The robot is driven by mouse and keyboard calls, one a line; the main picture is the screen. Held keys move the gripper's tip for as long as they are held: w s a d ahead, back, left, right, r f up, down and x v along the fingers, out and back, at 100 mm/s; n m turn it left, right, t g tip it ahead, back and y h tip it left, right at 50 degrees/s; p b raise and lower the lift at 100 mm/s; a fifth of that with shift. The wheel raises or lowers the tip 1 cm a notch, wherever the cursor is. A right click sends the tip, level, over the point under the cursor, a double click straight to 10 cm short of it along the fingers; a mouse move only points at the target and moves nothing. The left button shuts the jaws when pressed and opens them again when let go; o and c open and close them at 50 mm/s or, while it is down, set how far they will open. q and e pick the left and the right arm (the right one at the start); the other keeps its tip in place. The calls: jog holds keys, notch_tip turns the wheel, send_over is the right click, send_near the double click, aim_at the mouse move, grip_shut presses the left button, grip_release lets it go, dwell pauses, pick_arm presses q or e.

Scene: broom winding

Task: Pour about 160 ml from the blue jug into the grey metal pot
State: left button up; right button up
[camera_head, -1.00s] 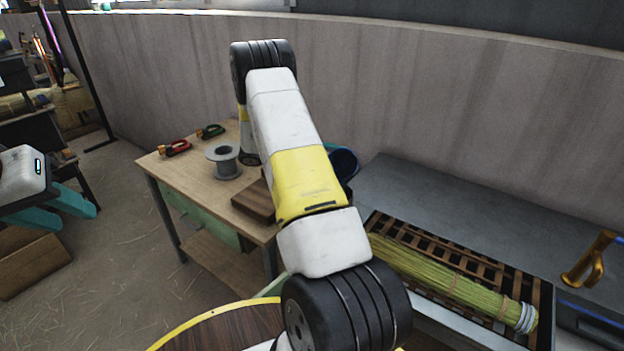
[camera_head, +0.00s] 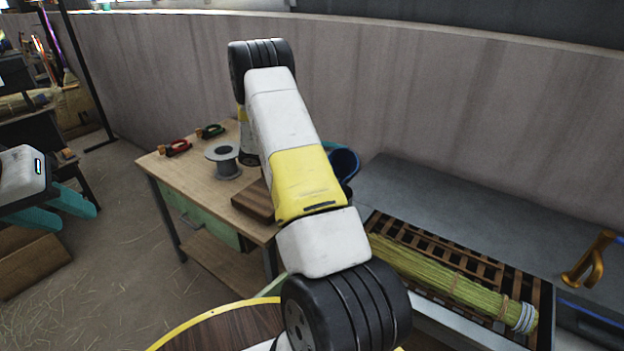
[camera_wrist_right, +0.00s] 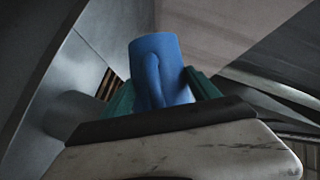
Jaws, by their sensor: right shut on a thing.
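The jug's handle faces the wrist camera. What is inside the jug is hidden. I cannot make out the grey metal pot in either view; my right arm covers part of the table. My left gripper (camera_head: 47,206) is open and empty at the left edge of the head view.
The wooden table (camera_head: 187,187) holds a grey wire spool (camera_head: 225,160), red-handled pliers (camera_head: 176,148), green-handled pliers (camera_head: 211,131) and a brown wood block (camera_head: 254,201). A straw bundle (camera_head: 450,282) lies on a slatted rack beside the grey bench (camera_head: 420,190). A wall stands behind.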

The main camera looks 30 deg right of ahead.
aim_at(336, 172)
jog(key=shift+r+m+h, duration=0.4)
jog(key=shift+r+m, duration=0.3)
jog(key=shift+m, duration=0.1)
dwell(1.8)
jog(key=shift+d+f+n+y, duration=0.1)
jog(key=shift+f+n+y, duration=0.5)
jog(key=shift+f+n, duration=0.4)
jog(key=shift+r+n+y, duration=0.15)
jog(key=shift+n+y, duration=0.25)
jog(key=shift+n, duration=0.4)
jog(key=shift+f+n+g+y, duration=0.3)
jog(key=shift+f+n, duration=0.3)
jog(key=shift+w+d+f+n+g+y, duration=0.2)
jog(key=shift+f+n, duration=0.1)
jog(key=shift+f, duration=0.25)
jog(key=shift+w+d+f+n+g+y, duration=0.1)
jog(key=shift+w+d+f+n+y, duration=0.15)
jog(key=shift+f, duration=0.3)
jog(key=shift+w+d+f+n+g+y, duration=0.15)
jog(key=shift+f+n, duration=0.2)
jog(key=shift+f, duration=0.2)
jog(key=shift+w+d+f+n+g+y, duration=0.15)
jog(key=shift+f+n+g+y, duration=0.05)
jog(key=shift+f+n, duration=0.2)
jog(key=shift+w+d+f+n+g+y, duration=0.2)
jog(key=shift+f+n, duration=0.1)
jog(key=shift+n, duration=0.2)
jog(key=shift+w+d+f+n+g+y, duration=0.15)
jog(key=shift+f+n+g+y, duration=0.2)
jog(key=shift+n, duration=0.35)
